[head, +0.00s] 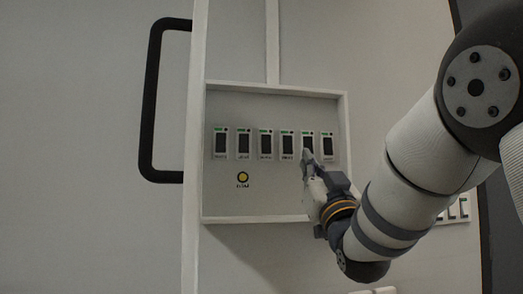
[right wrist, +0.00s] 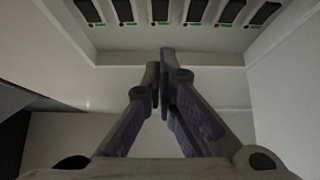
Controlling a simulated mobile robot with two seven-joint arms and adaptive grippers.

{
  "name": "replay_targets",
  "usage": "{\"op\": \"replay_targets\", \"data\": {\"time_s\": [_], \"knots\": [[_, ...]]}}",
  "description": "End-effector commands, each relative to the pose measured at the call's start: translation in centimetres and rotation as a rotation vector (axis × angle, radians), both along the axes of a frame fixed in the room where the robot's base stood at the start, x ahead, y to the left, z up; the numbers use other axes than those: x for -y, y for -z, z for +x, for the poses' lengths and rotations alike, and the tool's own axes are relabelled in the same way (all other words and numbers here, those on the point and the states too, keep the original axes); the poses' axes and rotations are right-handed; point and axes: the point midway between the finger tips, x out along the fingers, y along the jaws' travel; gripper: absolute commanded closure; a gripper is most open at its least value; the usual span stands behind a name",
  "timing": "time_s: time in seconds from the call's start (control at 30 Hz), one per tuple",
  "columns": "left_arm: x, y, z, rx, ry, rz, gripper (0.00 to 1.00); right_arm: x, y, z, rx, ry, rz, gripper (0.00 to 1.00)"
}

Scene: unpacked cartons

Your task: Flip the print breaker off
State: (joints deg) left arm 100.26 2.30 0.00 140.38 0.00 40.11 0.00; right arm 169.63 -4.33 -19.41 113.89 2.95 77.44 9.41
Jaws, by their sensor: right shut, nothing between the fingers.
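A row of several breakers (head: 265,144), each a black rocker in a light frame with a green mark above it, sits in a recessed panel (head: 275,202). Their labels are too small to read, so I cannot tell which is the print breaker. My right gripper (head: 308,157) is shut and empty, its tips at the lower part of the second breaker from the right (head: 307,142); contact cannot be told. In the right wrist view the closed fingers (right wrist: 161,60) point toward the breaker row (right wrist: 160,10) at the top edge. My left gripper is out of view.
A yellow round button (head: 242,177) with a small label sits below the breakers at the left. A raised white frame (head: 345,130) borders the recess. A black handle (head: 153,100) stands out at the left. More small switches (head: 455,208) show behind my right arm.

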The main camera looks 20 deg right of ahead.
Motion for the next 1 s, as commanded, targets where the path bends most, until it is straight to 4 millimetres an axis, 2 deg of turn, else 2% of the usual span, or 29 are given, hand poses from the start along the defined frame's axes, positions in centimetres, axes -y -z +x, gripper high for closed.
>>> {"op": "replay_targets", "data": {"time_s": [0.37, 0.53, 0.7, 1.0], "knots": [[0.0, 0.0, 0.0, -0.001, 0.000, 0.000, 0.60, 1.6, -5.1, 6.3, 0.001, 0.001, 0.000, 1.00], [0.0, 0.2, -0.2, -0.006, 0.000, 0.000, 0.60, 2.2, -4.5, 9.0, -0.002, 0.001, 0.000, 1.00], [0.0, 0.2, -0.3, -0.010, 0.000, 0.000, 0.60, 2.5, -4.4, 10.0, -0.002, 0.001, 0.000, 1.00], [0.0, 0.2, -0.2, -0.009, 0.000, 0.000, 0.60, 2.5, -4.5, 10.0, 0.000, 0.001, 0.001, 1.00]]}}
